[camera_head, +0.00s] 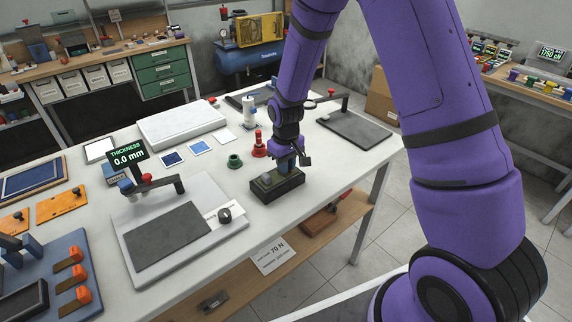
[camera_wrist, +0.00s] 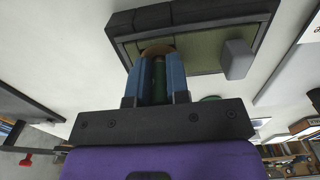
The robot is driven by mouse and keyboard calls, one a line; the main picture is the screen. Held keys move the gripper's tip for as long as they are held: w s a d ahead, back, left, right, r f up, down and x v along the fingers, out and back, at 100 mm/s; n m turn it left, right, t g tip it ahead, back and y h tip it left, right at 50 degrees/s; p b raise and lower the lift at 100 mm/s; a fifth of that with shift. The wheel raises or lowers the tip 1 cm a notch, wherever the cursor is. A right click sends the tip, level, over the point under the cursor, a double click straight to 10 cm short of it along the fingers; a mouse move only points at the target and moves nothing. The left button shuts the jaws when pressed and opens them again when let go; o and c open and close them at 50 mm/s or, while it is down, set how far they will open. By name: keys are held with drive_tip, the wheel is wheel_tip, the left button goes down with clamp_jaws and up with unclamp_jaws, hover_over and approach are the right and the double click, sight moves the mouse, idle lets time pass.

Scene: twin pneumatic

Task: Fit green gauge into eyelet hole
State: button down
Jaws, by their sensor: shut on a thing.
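My gripper (camera_head: 286,168) points down over a dark box with a green inside (camera_head: 262,197), near the table's front edge. In the wrist view its blue fingers (camera_wrist: 157,76) are shut on a slim green piece, which looks like the green gauge (camera_wrist: 158,82). A brownish round rim (camera_wrist: 155,47) shows at the fingertips over the box's green floor (camera_wrist: 197,58); it may be the eyelet. I cannot tell whether the gauge's tip is inside it. The fingers hide much of the contact. A grey block (camera_wrist: 237,60) sits at the box's other end.
A green ring-shaped part (camera_head: 235,161) and a red stepped part (camera_head: 259,146) stand just behind the box. A thickness gauge stand (camera_head: 165,245) is to the left. White plates (camera_head: 182,125) lie behind. The table between box and stand is mostly clear.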

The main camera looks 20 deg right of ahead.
drive_tip(key=shift+s+f, duration=0.15)
drive_tip(key=shift+f, duration=0.25)
drive_tip(key=shift+s+f, duration=0.15)
drive_tip(key=shift+f, duration=0.05)
drive_tip(key=c, duration=1.2)
unclamp_jaws()
drive_tip(key=shift+r, duration=0.35)
drive_tip(key=shift+o, duration=0.5)
drive_tip(key=r, duration=1.3)
drive_tip(key=shift+w, duration=0.2)
drive_tip(key=s+d+r+m+t, duration=0.1)
drive_tip(key=s+d+r, duration=0.1)
drive_tip(key=s+r, duration=0.5)
drive_tip(key=s+d+r+m+t, duration=0.1)
drive_tip(key=s+d+r+t, duration=0.1)
drive_tip(key=s+r, duration=0.6)
drive_tip(key=s+d+r+t, duration=0.1)
drive_tip(key=s+r, duration=0.2)
drive_tip(key=s, duration=0.4)
drive_tip(key=s+d+r+m+t, duration=0.1)
drive_tip(key=s+d+r, duration=0.1)
drive_tip(key=s+r, duration=0.2)
drive_tip(key=s, duration=0.3)
drive_tip(key=shift+m, duration=0.3)
